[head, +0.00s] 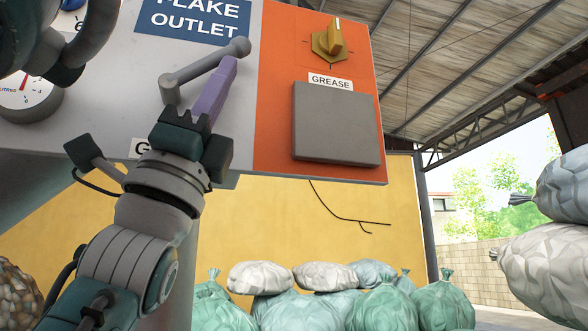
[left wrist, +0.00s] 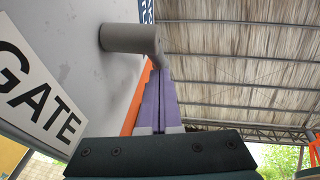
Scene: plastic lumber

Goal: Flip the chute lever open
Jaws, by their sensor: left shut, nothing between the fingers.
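The chute lever is a grey bar (head: 200,71) on the grey panel under the blue FLAKE OUTLET sign (head: 194,20). It slants up to the right, from a thick round end at lower left to a ball-like knob at upper right. My left gripper (head: 229,62) has its purple fingers shut and empty, with the tips just below the knob end. In the left wrist view the fingers (left wrist: 158,78) point up at the lever (left wrist: 132,38). Whether they touch it I cannot tell.
A GATE label (left wrist: 38,88) is partly hidden by my arm in the head view. To the right, an orange panel (head: 275,100) carries a yellow knob (head: 329,40) and a grey GREASE cover (head: 336,124). A gauge (head: 27,97) is at left. Filled bags (head: 385,306) lie below.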

